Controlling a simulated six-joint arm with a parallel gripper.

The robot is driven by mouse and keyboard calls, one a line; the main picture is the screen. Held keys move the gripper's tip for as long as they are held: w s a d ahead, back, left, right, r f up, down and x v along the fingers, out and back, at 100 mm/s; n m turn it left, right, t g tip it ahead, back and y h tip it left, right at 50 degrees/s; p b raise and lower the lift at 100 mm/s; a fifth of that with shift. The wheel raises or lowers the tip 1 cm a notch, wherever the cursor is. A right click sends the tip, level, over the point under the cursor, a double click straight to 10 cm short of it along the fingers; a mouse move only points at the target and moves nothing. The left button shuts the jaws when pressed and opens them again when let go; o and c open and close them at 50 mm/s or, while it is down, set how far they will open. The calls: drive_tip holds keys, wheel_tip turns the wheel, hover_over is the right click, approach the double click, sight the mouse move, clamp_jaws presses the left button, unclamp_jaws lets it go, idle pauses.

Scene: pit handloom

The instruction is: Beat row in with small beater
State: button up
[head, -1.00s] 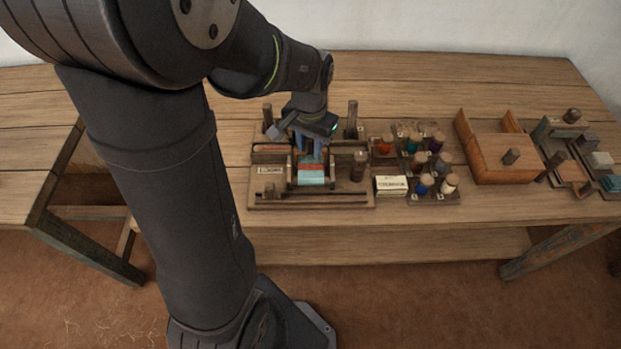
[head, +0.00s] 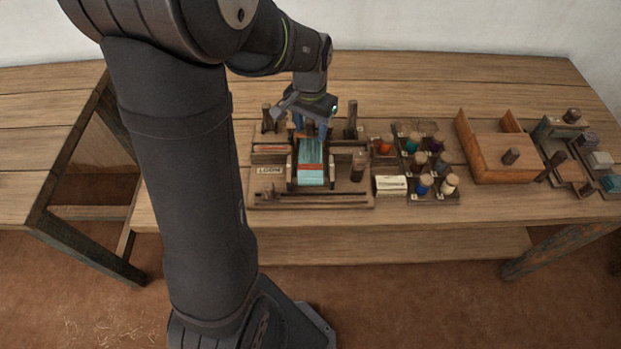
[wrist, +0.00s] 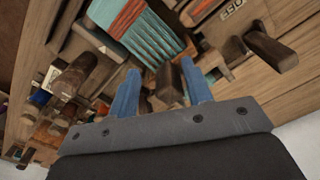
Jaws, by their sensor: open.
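The small loom has a teal and orange woven strip (head: 311,172) between dark side pieces, on a wooden board (head: 258,200). The strip also shows at the top of the wrist view (wrist: 135,25). My gripper (head: 311,126) is open above the back end of the strip. Its blue fingers (wrist: 161,88) stand apart, with a brown wooden peg (wrist: 168,88) showing between them in the wrist view. The fingers do not visibly grip the peg. I cannot tell for certain whether this peg is the small beater's handle. The row's edge is too small to make out.
Two upright posts, one at the back right (head: 351,120), flank my gripper. A brown cylinder (head: 358,166) stands right of the strip. A rack of colored bobbins (head: 425,180), a white labeled box (head: 390,185) and an orange wooden box (head: 490,160) lie further right. The front table edge is clear.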

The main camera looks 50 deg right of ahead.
wheel_tip(320, 180, up, 6)
drive_tip(key=shift+r, duration=0.15)
idle(0.5)
wheel_tip(320, 180, down, 6)
drive_tip(key=s+a, duration=0.1)
drive_tip(key=shift+s+a+f, duration=0.25)
drive_tip(key=shift+s+a, duration=0.1)
drive_tip(key=shift+a, duration=0.05)
idle(0.4)
